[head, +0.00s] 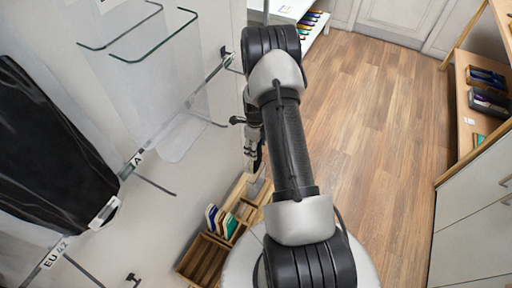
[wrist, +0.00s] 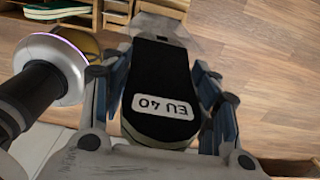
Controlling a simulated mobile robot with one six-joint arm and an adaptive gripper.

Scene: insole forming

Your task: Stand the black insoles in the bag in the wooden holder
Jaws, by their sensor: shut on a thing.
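My gripper (wrist: 160,88) is shut on a black insole pair (wrist: 158,75) with a white label reading EU 40, upside down in the wrist view. Clear plastic of its bag (wrist: 160,27) shows beyond the far end. In the head view my gripper (head: 254,158) is partly hidden by my arm, and a dark piece of the held insoles shows at its end. The wooden holder (head: 187,268) stands low in the head view, below and left of my gripper. It has empty-looking slots in front and several coloured insoles (head: 220,220) standing behind. The held insoles are apart from it.
A large black bagged item (head: 48,150) labelled EU 42 hangs on the wall at left. A clear empty-looking bag (head: 182,125) and wire hooks (head: 155,186) stick out near my arm. A wooden shelf (head: 461,115) stands at right. The floor (head: 365,120) between is clear.

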